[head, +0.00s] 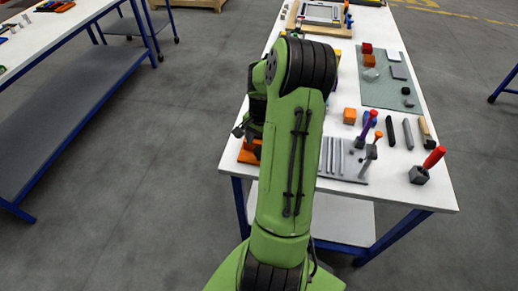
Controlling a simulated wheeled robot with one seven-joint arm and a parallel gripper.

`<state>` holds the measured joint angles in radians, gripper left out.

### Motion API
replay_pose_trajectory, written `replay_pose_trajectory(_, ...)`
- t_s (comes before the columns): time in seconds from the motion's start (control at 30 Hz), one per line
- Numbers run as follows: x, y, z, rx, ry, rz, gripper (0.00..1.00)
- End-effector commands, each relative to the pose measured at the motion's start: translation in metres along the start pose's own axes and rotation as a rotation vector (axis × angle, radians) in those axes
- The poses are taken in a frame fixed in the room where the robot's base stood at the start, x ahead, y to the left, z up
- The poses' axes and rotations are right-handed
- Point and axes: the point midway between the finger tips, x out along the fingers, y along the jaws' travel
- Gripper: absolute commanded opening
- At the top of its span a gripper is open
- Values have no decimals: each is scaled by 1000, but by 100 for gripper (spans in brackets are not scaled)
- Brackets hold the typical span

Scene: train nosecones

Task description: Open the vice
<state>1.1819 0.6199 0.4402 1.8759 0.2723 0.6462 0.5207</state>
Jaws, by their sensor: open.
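What looks like the vice (247,156) is an orange piece at the table's left edge. Only a small part of it shows beside my green arm, so its jaws and handle cannot be made out. My gripper (241,130) is dark and mostly hidden behind the arm. It is open, just above the orange piece in the picture. I cannot tell whether it touches the vice.
The white worktable (400,185) holds a grey slotted block (346,160), an orange cube (349,116), a red-handled tool (433,158), several bars and a green mat (378,92). Another blue-framed table (60,50) stands at left. Grey floor between them is clear.

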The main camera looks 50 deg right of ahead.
Motion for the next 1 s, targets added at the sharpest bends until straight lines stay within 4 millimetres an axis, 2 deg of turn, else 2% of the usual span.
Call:
replay_pose_trajectory(0.03,12,0,1,-1,-4,1,61)
replay_pose_trajectory(0.1,22,0,0,0,-3,0,61)
replay_pose_trajectory(0.2,29,0,0,0,-1,0,61)
replay_pose_trajectory(0.47,31,0,0,-1,1,-1,61)
replay_pose_trajectory(0.83,31,0,0,-1,1,-1,6)
replay_pose_trajectory(1.0,30,0,0,-9,1,-1,5)
